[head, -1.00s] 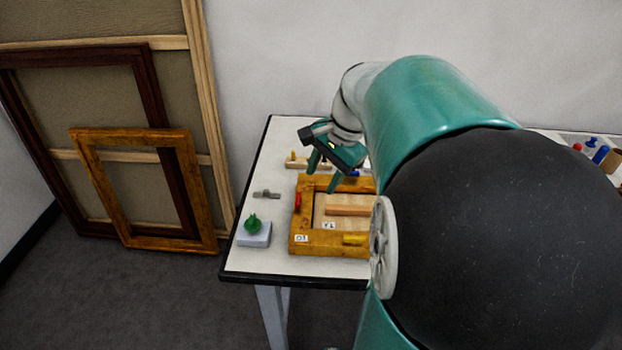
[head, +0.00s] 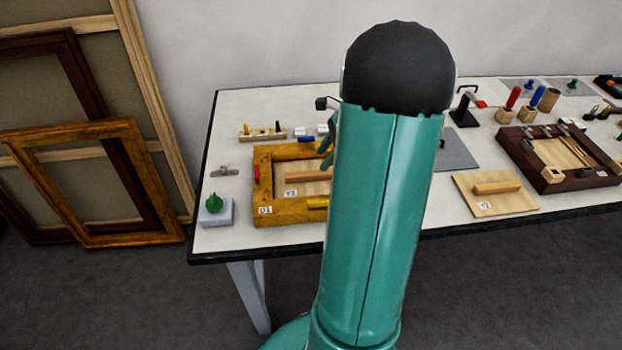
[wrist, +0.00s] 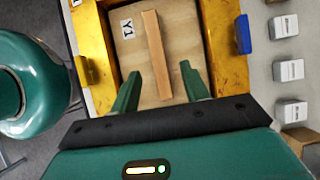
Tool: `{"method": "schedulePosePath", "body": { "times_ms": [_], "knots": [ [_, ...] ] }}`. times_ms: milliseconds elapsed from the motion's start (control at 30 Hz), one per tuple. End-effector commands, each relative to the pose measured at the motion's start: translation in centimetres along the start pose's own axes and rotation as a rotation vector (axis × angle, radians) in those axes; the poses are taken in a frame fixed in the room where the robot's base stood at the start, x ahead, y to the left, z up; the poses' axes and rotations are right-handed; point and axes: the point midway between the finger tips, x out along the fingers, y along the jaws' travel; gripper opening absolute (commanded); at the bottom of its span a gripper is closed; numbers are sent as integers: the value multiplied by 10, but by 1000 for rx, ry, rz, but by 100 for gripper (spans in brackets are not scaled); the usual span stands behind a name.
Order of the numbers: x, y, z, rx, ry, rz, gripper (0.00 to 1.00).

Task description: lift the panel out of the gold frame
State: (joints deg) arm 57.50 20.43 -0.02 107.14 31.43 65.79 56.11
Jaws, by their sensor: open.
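The gold frame (head: 272,212) lies flat on the table with a pale wood panel (head: 290,172) inside it. A wooden bar (head: 305,177) crosses the panel like a handle. In the wrist view the panel (wrist: 188,35), labelled Y1, and its bar (wrist: 157,50) are inside the frame (wrist: 222,55). Red (head: 256,172), yellow (head: 317,203) and blue (head: 307,140) pieces sit on the rails. My gripper (wrist: 161,75) is open and empty above the panel, its fingers on either side of the bar's near end. My arm hides the frame's right side in the head view.
A green knob on a grey block (head: 215,215) and a metal clip (head: 224,171) lie left of the frame. Right of my arm are a loose panel with a bar (head: 510,205) and a dark frame (head: 525,165). Picture frames lean against the wall at left.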

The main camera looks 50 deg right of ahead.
Motion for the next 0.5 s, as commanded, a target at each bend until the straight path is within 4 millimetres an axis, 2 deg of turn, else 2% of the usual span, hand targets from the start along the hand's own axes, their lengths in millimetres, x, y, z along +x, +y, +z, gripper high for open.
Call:
{"method": "schedulePosePath", "body": {
  "times_ms": [167,400,500],
  "knots": [
    [14,1,1,0,0,1,45],
    [50,3,2,-1,0,2,45],
    [57,3,3,-1,0,2,45]
  ]
}}
